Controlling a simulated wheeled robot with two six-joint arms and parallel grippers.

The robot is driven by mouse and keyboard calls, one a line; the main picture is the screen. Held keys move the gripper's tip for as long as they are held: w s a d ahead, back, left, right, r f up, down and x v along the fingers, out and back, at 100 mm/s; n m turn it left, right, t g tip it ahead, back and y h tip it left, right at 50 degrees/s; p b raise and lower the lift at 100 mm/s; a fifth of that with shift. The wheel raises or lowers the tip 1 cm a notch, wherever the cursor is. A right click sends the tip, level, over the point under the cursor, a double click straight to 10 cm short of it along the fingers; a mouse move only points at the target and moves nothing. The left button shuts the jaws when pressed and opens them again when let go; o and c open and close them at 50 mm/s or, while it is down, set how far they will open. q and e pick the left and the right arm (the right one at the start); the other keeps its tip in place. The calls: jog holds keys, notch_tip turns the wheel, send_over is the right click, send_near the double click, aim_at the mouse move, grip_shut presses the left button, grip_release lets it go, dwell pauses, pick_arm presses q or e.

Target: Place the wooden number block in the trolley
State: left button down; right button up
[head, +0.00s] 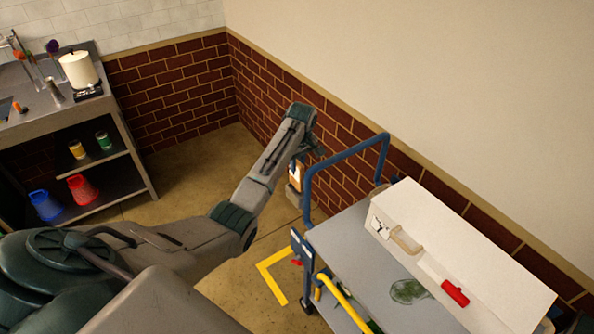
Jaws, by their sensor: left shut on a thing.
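My left arm reaches in from the left, and its gripper (298,160) hangs down at the far left end of the trolley, beside the blue push handle. It is shut on the wooden number block (296,174), a small brown piece with a pale mark. The block is held in the air, apart from the trolley top as far as I can see. The gripper's fingers are small and partly hidden. The trolley (345,250) has a grey top and a blue frame. My right gripper is not in view.
A green patch (408,291) lies on the grey top. The top's left part is clear. A grey workbench (60,112) stands at the far left.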

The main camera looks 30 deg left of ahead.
aim_at(297, 176)
pick_arm(q)
notch_tip(297, 176, down, 4)
jog(key=shift+f+p, duration=0.1)
jog(key=shift+p, duration=0.55)
jog(key=shift+f, duration=0.9)
jog(key=c, duration=1.3)
grip_release()
jog(key=shift+c, duration=0.2)
jog(key=shift+r, duration=0.1)
